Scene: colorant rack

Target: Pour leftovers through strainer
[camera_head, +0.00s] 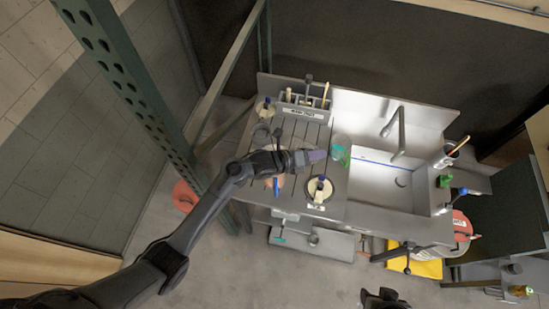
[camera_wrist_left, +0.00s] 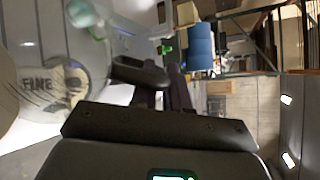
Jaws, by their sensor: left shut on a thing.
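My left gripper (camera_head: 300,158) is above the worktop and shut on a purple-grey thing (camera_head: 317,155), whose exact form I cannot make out. In the left wrist view my dark fingers (camera_wrist_left: 172,90) point at a blue ribbed cylinder (camera_wrist_left: 200,45); I cannot tell if this is the held thing. A pale cone-like strainer marked FINE (camera_wrist_left: 70,78) shows at the left of that view. In the head view, a round pale vessel (camera_head: 320,190) with a blue-topped tool stands just below the gripper. A dark part (camera_head: 385,298) at the bottom edge may be my right gripper; its jaws are unclear.
A clear container with green contents (camera_head: 341,150) stands right of the gripper, beside the sink (camera_head: 385,185) and its tap (camera_head: 395,130). Another pale vessel (camera_head: 265,110) and a tool holder (camera_head: 303,100) stand behind. A green rack post (camera_head: 125,85) rises at left.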

